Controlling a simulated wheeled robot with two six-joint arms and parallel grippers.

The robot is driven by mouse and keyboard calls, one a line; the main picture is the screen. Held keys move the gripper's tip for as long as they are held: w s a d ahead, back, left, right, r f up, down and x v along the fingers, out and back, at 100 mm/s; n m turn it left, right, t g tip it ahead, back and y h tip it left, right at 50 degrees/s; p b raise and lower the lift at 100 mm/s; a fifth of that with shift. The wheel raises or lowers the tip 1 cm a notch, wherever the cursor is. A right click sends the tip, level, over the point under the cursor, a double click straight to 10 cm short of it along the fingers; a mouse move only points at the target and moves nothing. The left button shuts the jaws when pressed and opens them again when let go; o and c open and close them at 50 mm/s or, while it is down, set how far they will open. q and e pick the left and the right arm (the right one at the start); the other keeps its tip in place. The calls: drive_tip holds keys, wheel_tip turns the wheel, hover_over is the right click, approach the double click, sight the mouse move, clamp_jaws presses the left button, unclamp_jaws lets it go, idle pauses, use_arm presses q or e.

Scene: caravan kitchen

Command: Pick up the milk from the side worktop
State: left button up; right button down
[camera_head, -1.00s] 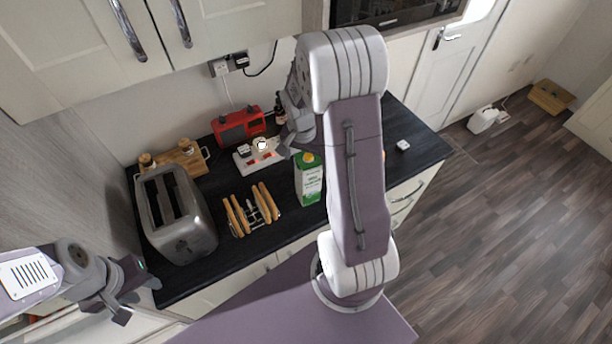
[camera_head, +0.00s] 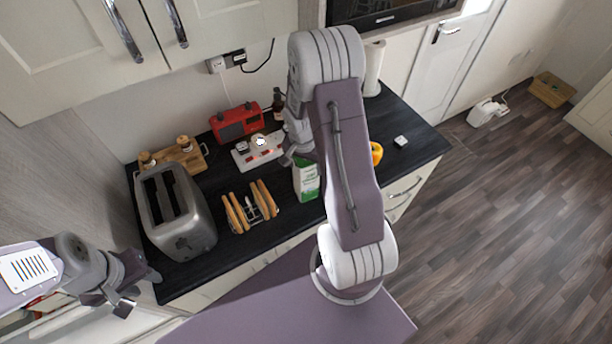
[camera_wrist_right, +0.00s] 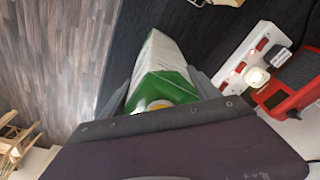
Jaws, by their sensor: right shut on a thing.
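The milk (camera_head: 306,182) is a white and green carton standing on the dark side worktop (camera_head: 275,228).
A toast rack (camera_head: 250,208) and toaster (camera_head: 176,212) stand left of the milk. A white power strip (camera_head: 258,151) and red radio (camera_head: 237,122) are behind it. A yellow-orange item (camera_head: 376,153) and small white box (camera_head: 401,141) are to the right.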

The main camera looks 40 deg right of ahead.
drive_tip(key=shift+w+r, duration=0.1)
drive_tip(key=shift+r, duration=0.15)
